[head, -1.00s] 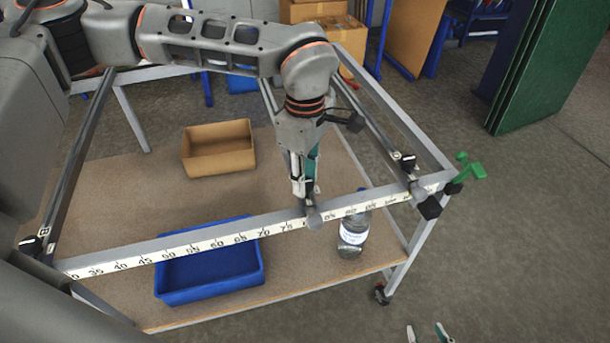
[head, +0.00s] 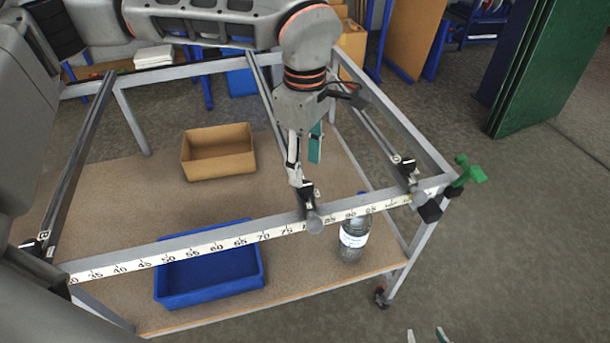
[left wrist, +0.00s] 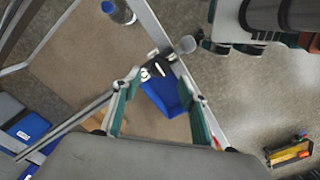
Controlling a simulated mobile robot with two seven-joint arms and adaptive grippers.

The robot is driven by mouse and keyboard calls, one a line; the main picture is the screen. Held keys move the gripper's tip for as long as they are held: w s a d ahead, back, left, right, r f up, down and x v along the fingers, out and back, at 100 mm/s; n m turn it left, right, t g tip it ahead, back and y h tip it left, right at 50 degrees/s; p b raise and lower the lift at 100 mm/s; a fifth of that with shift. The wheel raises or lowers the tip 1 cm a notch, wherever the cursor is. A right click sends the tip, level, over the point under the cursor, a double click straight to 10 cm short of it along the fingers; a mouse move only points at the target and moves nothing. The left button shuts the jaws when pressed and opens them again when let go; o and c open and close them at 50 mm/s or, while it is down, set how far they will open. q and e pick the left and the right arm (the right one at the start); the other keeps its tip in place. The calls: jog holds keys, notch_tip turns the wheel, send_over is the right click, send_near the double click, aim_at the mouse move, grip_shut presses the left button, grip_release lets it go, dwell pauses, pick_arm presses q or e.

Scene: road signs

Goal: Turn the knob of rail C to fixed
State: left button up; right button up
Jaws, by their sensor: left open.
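My left gripper (head: 305,166) is open and empty, pointing down over the middle rail's front end. Its green-padded fingers are spread in the left wrist view (left wrist: 163,90). Just beyond the fingertips is the black end clamp (head: 306,194) of the middle rail. A grey round knob (head: 314,222) sits at the front of the ruler bar there, and shows in the left wrist view (left wrist: 187,44). The clamp's small white label (left wrist: 146,73) looks like C but is not sharp. The knob's setting is unreadable. My right gripper (head: 427,335) shows only two separated fingertips at the bottom edge.
The left rail's end (head: 38,244) bears a label like B. The right rail's end clamp (head: 410,170) is near a green corner piece (head: 468,172). Below lie a blue bin (head: 208,292), a cardboard box (head: 218,170) and a bottle (head: 353,240). Floor at the right is free.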

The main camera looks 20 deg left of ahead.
aim_at(305, 186)
pick_arm(q)
notch_tip(305, 186, up, 7)
dwell(0.3)
jog(key=shift+f, duration=0.1)
